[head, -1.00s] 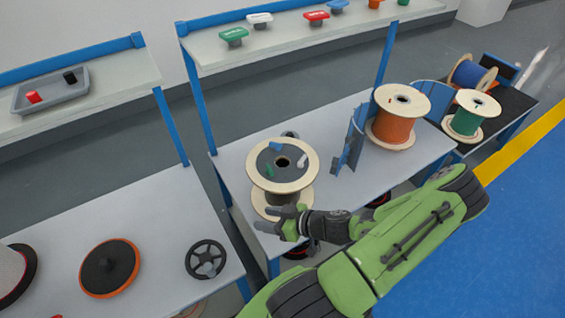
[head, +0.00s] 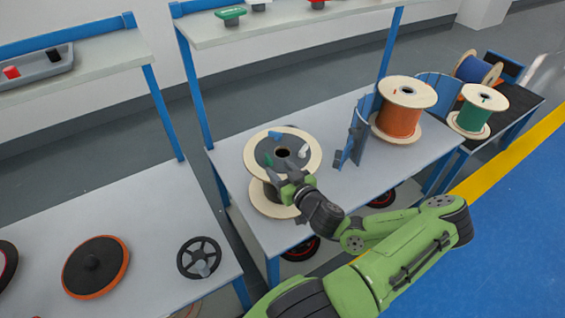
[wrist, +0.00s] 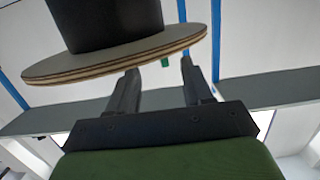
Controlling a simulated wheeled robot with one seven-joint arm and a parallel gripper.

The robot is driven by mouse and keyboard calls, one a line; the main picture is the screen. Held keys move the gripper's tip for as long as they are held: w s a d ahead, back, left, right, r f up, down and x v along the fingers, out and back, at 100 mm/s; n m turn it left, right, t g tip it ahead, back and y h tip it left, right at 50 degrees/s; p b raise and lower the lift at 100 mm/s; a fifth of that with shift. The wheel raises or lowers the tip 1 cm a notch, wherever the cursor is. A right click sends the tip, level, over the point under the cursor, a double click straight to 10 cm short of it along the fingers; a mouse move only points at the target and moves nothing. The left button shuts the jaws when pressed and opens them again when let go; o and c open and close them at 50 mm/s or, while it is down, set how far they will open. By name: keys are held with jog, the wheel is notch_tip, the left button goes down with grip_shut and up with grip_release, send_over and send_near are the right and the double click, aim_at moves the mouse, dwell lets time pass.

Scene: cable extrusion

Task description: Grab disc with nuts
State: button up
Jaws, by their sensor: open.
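A wooden spool (head: 253,163) stands upright on the middle table. A dark grey disc (head: 290,142) with a central hole lies on its top, bearing small blue, white and green pieces (head: 304,151); I cannot tell whether these are nuts. My gripper (head: 277,175) is open and empty at the near side of the spool's top, partly covering its rim. In the wrist view, my two fingers (wrist: 158,78) point up toward a pale round flange (wrist: 120,58). I see nothing between them except a small green piece beyond.
A blue curved bracket (head: 356,135) and an orange cable spool (head: 400,118) stand to the right. On the left table are an orange-rimmed black disc (head: 75,275) and a black spoked wheel (head: 199,243). A shelf with coloured items runs behind, above the tables.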

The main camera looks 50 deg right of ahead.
aim_at(268, 156)
jog(key=shift+w+d+f+b, duration=0.15)
jog(key=shift+w+f+b, duration=0.35)
jog(key=shift+b, duration=0.5)
jog(key=shift+w+r+b, duration=0.15)
jog(key=shift+w+b, duration=0.1)
jog(key=shift+b, duration=0.3)
jog(key=shift+w+d+r+b, duration=0.15)
jog(key=shift+w+r+b, duration=0.15)
jog(key=shift+w+b, duration=0.1)
jog(key=p+x, duration=0.1)
jog(key=x, duration=0.4)
grip_shut()
